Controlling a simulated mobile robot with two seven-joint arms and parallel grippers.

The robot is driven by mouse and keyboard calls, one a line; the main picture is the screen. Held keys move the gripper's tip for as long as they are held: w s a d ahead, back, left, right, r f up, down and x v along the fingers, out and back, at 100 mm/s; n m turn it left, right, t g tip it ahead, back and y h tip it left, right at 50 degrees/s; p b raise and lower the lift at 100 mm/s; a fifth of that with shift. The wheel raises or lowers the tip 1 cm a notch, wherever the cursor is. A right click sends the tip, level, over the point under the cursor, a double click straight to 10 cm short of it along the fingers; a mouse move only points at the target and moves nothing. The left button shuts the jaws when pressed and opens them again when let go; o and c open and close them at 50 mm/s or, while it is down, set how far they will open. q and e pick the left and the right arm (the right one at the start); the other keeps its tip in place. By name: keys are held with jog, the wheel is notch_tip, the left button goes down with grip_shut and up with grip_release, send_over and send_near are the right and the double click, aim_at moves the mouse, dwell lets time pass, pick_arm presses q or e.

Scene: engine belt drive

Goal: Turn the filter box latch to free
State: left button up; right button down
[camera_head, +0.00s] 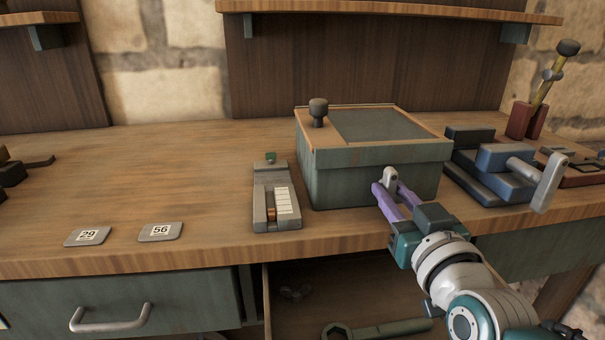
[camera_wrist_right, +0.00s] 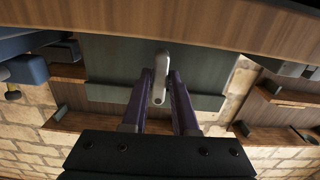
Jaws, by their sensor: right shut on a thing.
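The filter box (camera_head: 368,176) is a grey-green box with a wood-edged lid and a dark knob (camera_head: 318,111) on top, standing on the workbench. Its latch (camera_head: 390,178) is a small light-grey lever on the front face, standing about upright in the head view. My right gripper (camera_head: 391,190) has its purple fingers on either side of the latch and is shut on it. In the right wrist view the latch (camera_wrist_right: 161,76) lies between the two fingers (camera_wrist_right: 160,92). The lid looks closed. My left gripper is not in view.
A blue vise (camera_head: 505,165) stands right of the box, and a small gauge-like device (camera_head: 275,200) stands left of it. Tags marked 29 (camera_head: 88,236) and 56 (camera_head: 160,232) lie on the bench's left. An open space below holds a wrench (camera_head: 378,330). The left bench top is mostly clear.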

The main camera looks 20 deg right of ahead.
dwell(0.4)
jog(key=shift+m, duration=0.3)
jog(key=c, duration=0.8)
grip_release()
jog(key=shift+p+v, duration=0.9)
jog(key=shift+v, duration=4.1)
jog(key=shift+d, duration=0.1)
